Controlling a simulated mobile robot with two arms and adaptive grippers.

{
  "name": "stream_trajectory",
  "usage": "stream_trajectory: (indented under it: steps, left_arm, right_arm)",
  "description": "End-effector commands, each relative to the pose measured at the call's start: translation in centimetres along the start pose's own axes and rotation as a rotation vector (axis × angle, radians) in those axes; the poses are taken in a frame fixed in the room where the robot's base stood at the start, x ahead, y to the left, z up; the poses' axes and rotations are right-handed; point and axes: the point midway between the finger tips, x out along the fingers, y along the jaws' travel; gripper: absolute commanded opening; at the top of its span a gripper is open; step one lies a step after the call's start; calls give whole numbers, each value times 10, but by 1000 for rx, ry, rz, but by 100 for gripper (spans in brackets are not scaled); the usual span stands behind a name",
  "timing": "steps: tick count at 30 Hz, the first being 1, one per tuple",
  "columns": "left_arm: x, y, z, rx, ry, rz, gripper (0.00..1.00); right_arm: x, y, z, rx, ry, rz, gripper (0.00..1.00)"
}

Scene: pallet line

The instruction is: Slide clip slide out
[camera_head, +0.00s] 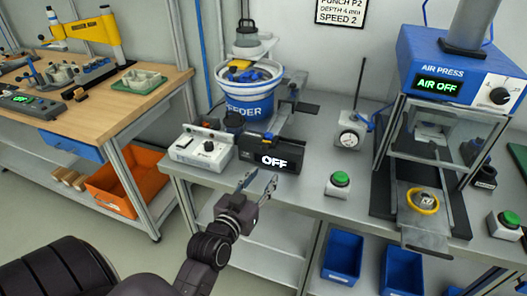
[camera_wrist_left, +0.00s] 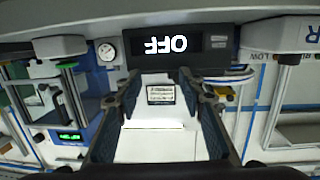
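The air press (camera_head: 455,70) stands at the right of the bench and its display reads AIR OFF. Below it, a grey slide plate (camera_head: 425,238) sticks out at the front of the press base, with a yellow ring (camera_head: 424,201) around a small metal part. I cannot tell for sure which part is the clip slide. My left gripper (camera_head: 260,182) is open and empty in front of the bench edge, by the black box with the OFF display (camera_head: 274,160), well left of the press. Its spread fingers also show in the left wrist view (camera_wrist_left: 168,92). My right gripper is not in view.
A blue feeder bowl (camera_head: 250,95) and a white control box (camera_head: 201,148) stand at the bench's left. A green button (camera_head: 340,179) and a dial gauge (camera_head: 350,133) stand between feeder and press. Blue bins (camera_head: 343,257) sit below. A wooden bench (camera_head: 95,80) is at left.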

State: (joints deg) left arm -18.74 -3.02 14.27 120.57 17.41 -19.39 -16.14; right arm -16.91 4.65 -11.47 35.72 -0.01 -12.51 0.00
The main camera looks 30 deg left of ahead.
Motion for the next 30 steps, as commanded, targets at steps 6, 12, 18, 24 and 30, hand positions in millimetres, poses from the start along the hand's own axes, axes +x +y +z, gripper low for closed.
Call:
stream_trajectory:
  steps: [6, 12, 18, 24, 30]
  left_arm:
    - [7, -28, -23, -18, 118, -78, 36]
    - [28, -31, -29, -18, 127, -82, 36]
    - [59, -34, -33, -19, 125, -82, 36]
    - [78, -36, -33, -18, 123, -81, 36]
    - [83, -36, -33, -17, 122, -81, 36]
  right_arm:
    - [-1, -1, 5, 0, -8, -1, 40]
    - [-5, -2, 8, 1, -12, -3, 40]
    - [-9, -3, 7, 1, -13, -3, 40]
    - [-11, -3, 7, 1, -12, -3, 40]
    - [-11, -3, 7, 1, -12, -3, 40]
